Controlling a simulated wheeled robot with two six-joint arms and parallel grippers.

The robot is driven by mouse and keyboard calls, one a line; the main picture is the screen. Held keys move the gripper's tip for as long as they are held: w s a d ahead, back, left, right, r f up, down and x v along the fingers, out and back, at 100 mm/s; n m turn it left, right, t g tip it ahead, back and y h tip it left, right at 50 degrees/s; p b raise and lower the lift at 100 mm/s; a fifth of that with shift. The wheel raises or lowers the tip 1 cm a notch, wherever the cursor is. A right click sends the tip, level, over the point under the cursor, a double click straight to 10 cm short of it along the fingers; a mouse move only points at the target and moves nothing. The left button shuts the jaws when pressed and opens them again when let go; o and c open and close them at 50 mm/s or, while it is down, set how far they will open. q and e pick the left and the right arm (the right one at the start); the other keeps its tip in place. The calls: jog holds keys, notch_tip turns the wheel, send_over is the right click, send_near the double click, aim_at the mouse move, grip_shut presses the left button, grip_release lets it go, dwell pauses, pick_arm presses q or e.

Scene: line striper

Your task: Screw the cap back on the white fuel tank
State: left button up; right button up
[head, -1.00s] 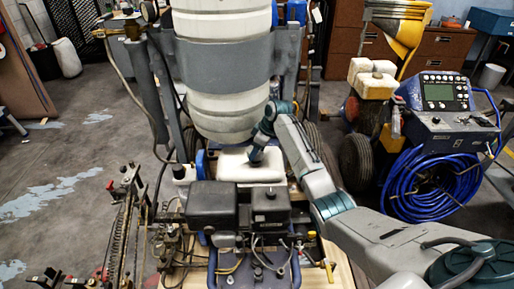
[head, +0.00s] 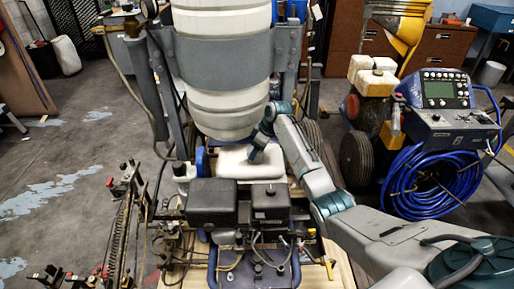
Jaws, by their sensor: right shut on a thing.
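The white fuel tank (head: 229,165) sits low on the striper, just below the large pale drum and behind the black engine boxes. My right arm reaches in from the right, and its gripper (head: 256,154) points down at the top of the tank. It is shut on a small dark thing, apparently the cap, at the tank's top. The fingers mostly hide the cap, so I cannot tell whether it is seated or how it is turned. My left gripper is not in view.
The large drum (head: 225,100) stands close above the tank. Black engine boxes (head: 212,203) lie in front of it. At right is another machine with a control panel (head: 440,90) and coiled blue hose (head: 425,185). Open floor (head: 60,150) lies at left.

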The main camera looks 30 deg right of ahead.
jog(key=shift+f, duration=0.6)
dwell(0.5)
jog(key=shift+f+p, duration=0.1)
jog(key=shift+p, duration=0.25)
jog(key=shift+f, duration=0.25)
dwell(0.5)
jog(key=m+p, duration=0.1)
jog(key=p, duration=0.1)
jog(key=m+p, duration=0.1)
jog(key=shift+r+h+p, duration=0.3)
jog(key=shift+p, duration=0.1)
jog(key=shift+m+t+p, duration=0.3)
jog(key=shift+m, duration=0.1)
jog(key=shift+f, duration=0.15)
jog(key=shift+m, duration=0.3)
